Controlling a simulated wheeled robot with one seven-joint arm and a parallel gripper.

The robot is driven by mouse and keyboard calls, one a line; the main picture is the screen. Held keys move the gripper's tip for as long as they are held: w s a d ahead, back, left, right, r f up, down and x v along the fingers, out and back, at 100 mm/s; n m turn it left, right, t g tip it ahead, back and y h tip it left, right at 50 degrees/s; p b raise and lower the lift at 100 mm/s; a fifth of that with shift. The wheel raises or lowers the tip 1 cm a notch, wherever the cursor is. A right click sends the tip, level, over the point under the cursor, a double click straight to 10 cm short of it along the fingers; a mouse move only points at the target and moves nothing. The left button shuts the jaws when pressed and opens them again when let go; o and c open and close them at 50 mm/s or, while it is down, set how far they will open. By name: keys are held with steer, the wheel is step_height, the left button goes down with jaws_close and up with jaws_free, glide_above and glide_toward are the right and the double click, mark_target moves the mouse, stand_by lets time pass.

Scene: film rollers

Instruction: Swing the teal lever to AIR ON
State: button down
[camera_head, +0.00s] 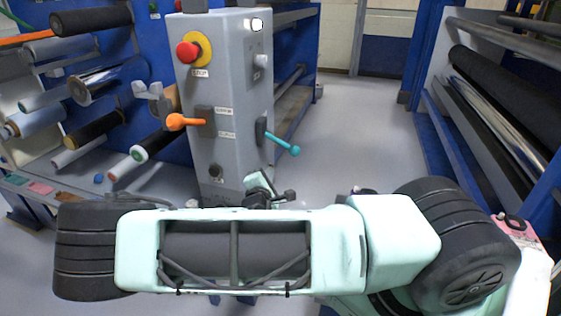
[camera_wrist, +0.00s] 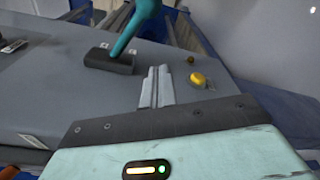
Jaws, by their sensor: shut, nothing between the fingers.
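The teal lever (camera_head: 283,143) sticks out from a dark mount on the right side face of the grey control cabinet (camera_head: 228,165), slanting down to the right in the head view. In the wrist view the teal lever (camera_wrist: 137,25) rises from its black mount (camera_wrist: 110,61). Small labels beside the mount are too small to read. My gripper (camera_wrist: 157,72) is shut and empty, its fingers together over the grey panel, just right of the mount and apart from the lever. In the head view my arm hides much of the gripper.
The cabinet front carries a red stop button (camera_head: 187,52) on yellow and an orange lever (camera_head: 185,121). A yellow knob (camera_wrist: 198,79) sits close right of my fingers. Film rollers (camera_head: 97,85) stand at left and a roller rack (camera_head: 490,100) at right. The floor (camera_head: 350,130) between is clear.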

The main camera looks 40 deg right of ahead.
mark_target(285, 144)
steer(key=w+d+r+p, duration=0.1)
steer(key=w+d+p, duration=0.1)
steer(key=d+p, duration=0.3)
steer(key=shift+w+d, duration=0.3)
steer(key=shift+d, duration=1.65)
steer(key=shift+r, duration=0.1)
steer(key=shift+s+d+r+n, duration=0.1)
steer(key=shift+s+r+n, duration=0.05)
steer(key=shift+r+n, duration=0.15)
